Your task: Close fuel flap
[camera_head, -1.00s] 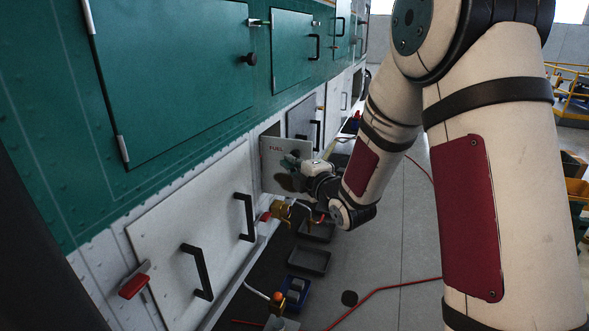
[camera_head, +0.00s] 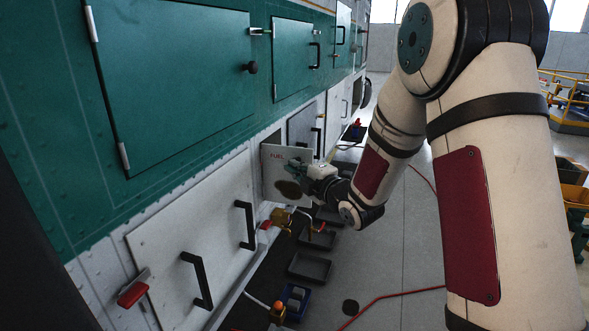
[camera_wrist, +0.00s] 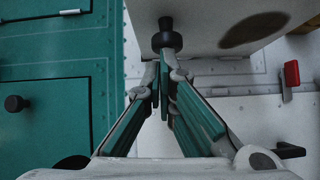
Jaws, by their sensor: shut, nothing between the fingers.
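The fuel flap (camera_head: 274,168) is a pale grey panel marked FUEL with a dark oval smudge. It stands open, swung out from the white lower side of the helicopter. In the wrist view the flap (camera_wrist: 205,20) fills the upper middle and right. A black knob (camera_wrist: 168,38) shows by its lower left part, just beyond my fingertips. My gripper (camera_head: 296,168) is at the flap's outer side. In the wrist view my gripper (camera_wrist: 166,68) has its green-padded fingers drawn together, with nothing between them. Whether the fingertips touch the knob or flap is unclear.
A grey panel with black handles (camera_head: 180,235) and a red latch (camera_head: 133,289) lie nearer on the hull. A brass valve (camera_head: 281,217) juts out below the flap. Black trays (camera_head: 310,267) and a red hose (camera_head: 390,295) lie on the floor. Open floor lies right.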

